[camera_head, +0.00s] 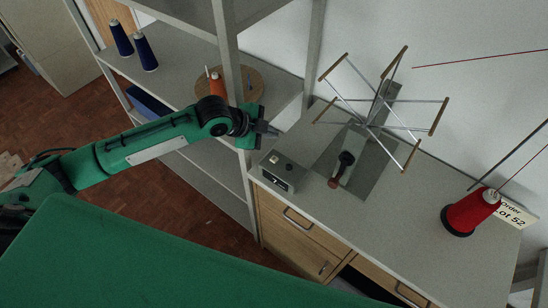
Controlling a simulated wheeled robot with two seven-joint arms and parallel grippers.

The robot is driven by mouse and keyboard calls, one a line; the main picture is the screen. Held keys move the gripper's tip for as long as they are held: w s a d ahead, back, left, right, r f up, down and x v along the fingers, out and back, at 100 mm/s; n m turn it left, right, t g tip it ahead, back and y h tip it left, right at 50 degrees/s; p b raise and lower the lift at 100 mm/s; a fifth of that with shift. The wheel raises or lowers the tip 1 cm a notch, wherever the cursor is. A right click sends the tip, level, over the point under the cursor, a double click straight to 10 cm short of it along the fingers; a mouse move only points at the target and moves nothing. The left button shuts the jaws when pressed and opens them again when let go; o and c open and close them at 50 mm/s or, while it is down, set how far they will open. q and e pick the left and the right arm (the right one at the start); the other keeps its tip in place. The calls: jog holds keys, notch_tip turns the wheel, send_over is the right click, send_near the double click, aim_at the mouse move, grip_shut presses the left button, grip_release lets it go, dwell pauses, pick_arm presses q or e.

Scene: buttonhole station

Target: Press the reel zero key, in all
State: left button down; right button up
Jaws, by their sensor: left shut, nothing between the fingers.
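A small grey counter box (280,173) sits at the left front corner of the worktop, beside the reel. A dark display shows on its front, and small key-like spots show on its top; I cannot read them. The yarn reel (378,112), with thin spokes and wooden end bars, stands on a metal base plate behind it to the right. My right gripper is not in view.
A red thread cone (468,213) stands at the right by a card (514,215) reading "Order Lot 52". A shelf unit at the left holds blue cones (145,52) and an orange cone on a round wooden board (247,84). Its upright post (227,45) stands close to my left arm.

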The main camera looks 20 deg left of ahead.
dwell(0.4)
pick_arm(q)
jog(key=b, duration=0.7)
send_over(271, 160)
notch_tip(271, 160, down, 8)
jog(key=shift+a+r, duration=0.1)
jog(key=shift+f, duration=0.45)
dwell(0.6)
jog(key=shift+f, duration=0.2)
dwell(0.5)
